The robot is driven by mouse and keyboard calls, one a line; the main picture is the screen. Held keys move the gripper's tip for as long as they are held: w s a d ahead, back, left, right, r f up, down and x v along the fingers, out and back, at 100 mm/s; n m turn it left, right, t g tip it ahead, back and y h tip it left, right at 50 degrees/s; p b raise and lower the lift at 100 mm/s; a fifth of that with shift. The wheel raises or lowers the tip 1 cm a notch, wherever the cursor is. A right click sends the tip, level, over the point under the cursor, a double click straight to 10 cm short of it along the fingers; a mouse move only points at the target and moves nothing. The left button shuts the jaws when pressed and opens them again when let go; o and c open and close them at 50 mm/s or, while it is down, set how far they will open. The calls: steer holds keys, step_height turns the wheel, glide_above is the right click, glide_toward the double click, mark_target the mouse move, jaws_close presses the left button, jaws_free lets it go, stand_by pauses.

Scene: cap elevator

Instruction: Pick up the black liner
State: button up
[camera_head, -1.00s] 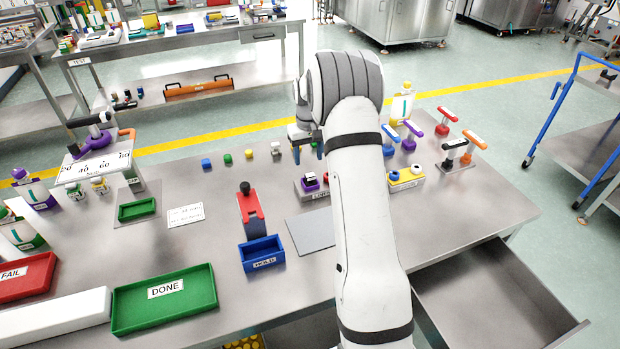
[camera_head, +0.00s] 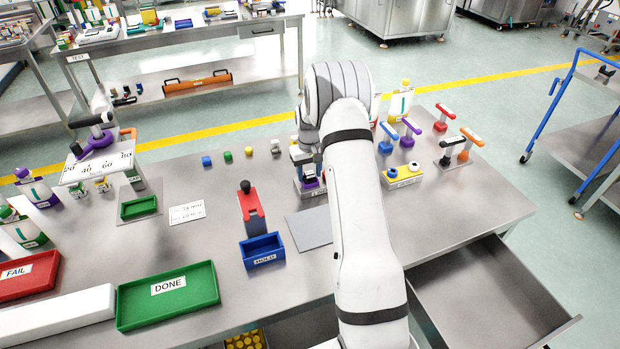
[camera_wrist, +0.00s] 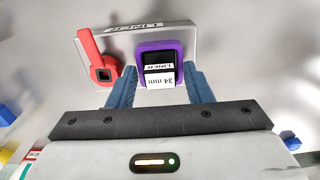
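The black liner (camera_wrist: 160,62) sits in a purple holder (camera_wrist: 143,49) on a grey tray marked LINER (camera_wrist: 195,35) in the wrist view. White labels on it read LINER and 34 mm. My gripper (camera_wrist: 160,74) is open, with one blue finger on each side of the holder's near part; I cannot tell whether the fingers touch it. In the head view the purple holder (camera_head: 312,183) shows just below my gripper (camera_head: 305,155), and my arm hides part of the tray.
A red lever-like piece (camera_wrist: 102,68) stands on the same tray, close left of one finger. A blue HOLD bin (camera_head: 262,262) and a green DONE tray (camera_head: 205,298) lie nearer. An open drawer (camera_head: 490,290) juts out front right.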

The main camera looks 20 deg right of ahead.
mark_target(309, 172)
steer(key=c, duration=0.8)
step_height(309, 172, up, 10)
steer(key=b, duration=0.2)
